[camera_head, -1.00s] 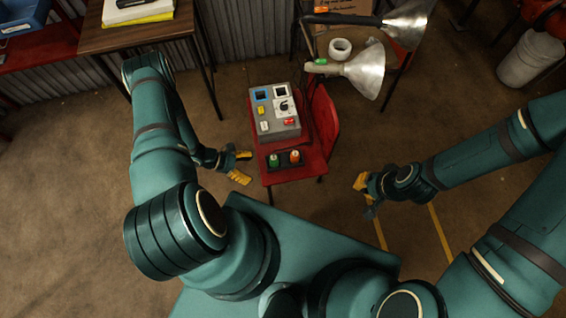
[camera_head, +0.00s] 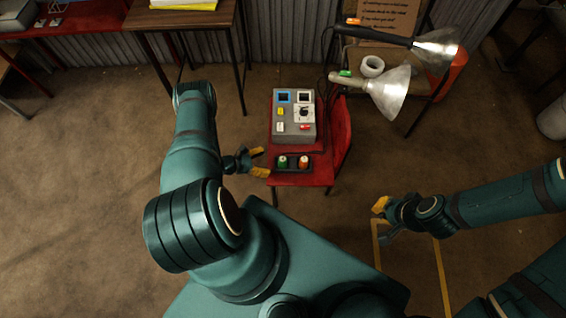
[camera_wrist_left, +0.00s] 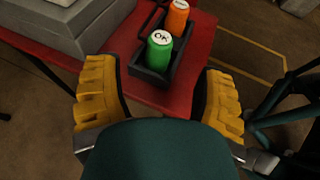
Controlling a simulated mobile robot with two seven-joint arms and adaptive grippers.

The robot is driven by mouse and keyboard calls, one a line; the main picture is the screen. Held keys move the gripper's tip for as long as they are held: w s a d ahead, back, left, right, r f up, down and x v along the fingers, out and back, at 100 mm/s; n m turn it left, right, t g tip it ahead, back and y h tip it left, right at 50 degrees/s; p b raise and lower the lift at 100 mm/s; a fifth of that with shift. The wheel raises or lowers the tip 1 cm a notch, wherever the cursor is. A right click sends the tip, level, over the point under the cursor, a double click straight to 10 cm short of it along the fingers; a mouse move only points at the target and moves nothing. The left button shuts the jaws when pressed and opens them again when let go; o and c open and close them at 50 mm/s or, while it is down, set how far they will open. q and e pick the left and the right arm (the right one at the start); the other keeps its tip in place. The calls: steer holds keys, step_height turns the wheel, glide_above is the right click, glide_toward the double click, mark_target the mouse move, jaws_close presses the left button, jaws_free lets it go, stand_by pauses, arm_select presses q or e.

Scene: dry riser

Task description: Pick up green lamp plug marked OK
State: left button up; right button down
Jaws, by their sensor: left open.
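The green lamp plug (camera_wrist_left: 160,48), its pale top marked OK, stands upright in a dark tray (camera_wrist_left: 149,76); it also shows in the head view (camera_head: 283,161). An orange plug (camera_wrist_left: 177,17) stands beside it in the same tray, also visible in the head view (camera_head: 303,161). My left gripper (camera_head: 262,162) is open at the left edge of the red stand. In the left wrist view its yellow fingers (camera_wrist_left: 160,100) are spread wide, with the green plug beyond them and between them, not touching. My right gripper (camera_head: 384,221) is empty, low at the right.
The red stand (camera_head: 325,177) carries a grey control box (camera_head: 308,132) behind the tray. Two silver lamps (camera_head: 390,95) sit at the back right by a roll of tape (camera_head: 372,67). A wooden table (camera_head: 180,18) stands at the back left. Open floor lies left of the stand.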

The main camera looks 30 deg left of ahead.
mark_target(283, 161)
arm_select(q)
steer(key=shift+b+x, duration=0.6)
steer(key=shift+x, duration=3.55)
steer(key=shift+o, duration=0.2)
steer(key=shift+s, duration=0.1)
jaws_close()
